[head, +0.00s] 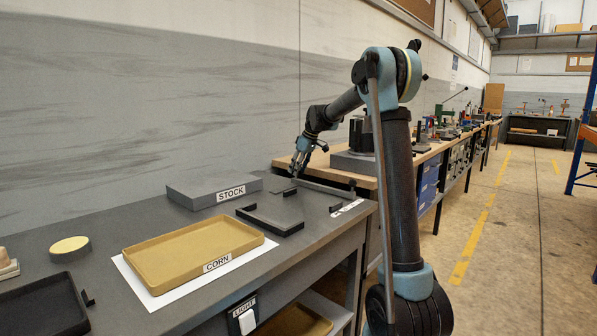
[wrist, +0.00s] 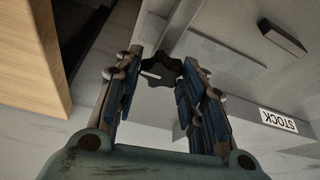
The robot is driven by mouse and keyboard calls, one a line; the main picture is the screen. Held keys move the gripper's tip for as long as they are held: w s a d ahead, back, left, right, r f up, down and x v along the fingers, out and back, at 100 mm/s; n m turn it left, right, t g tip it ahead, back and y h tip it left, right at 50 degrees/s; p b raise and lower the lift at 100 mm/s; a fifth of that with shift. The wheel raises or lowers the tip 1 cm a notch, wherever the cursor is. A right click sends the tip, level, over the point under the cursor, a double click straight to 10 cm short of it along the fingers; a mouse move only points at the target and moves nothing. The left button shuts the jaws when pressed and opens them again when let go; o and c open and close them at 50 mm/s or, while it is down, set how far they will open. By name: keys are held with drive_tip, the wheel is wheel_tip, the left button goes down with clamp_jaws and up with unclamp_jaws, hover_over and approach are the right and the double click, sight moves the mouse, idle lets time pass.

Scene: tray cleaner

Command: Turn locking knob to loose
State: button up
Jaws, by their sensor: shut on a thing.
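The locking knob (wrist: 158,70) is dark and lobed, with a pale mark on its left side in the wrist view. It sits beside a long grey bar (wrist: 185,25) on the grey bench. My gripper (wrist: 161,62) points down at it, with a finger on each side, and is shut on it. The knob cannot be made out there.
A grey STOCK block (head: 205,190) and a dark flat frame (head: 272,218) are nearby on the bench. A tan CORN tray (head: 150,252) lies on white paper in front. A black tray (head: 45,305) is at the lower left. A wooden-topped bench (head: 345,172) adjoins behind.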

drive_tip(key=o, duration=1.1)
drive_tip(key=shift+r, duration=0.1)
drive_tip(key=v, duration=1.1)
drive_tip(key=shift+d+r, duration=0.2)
drive_tip(key=shift+r, duration=0.1)
drive_tip(key=shift+s, duration=0.1)
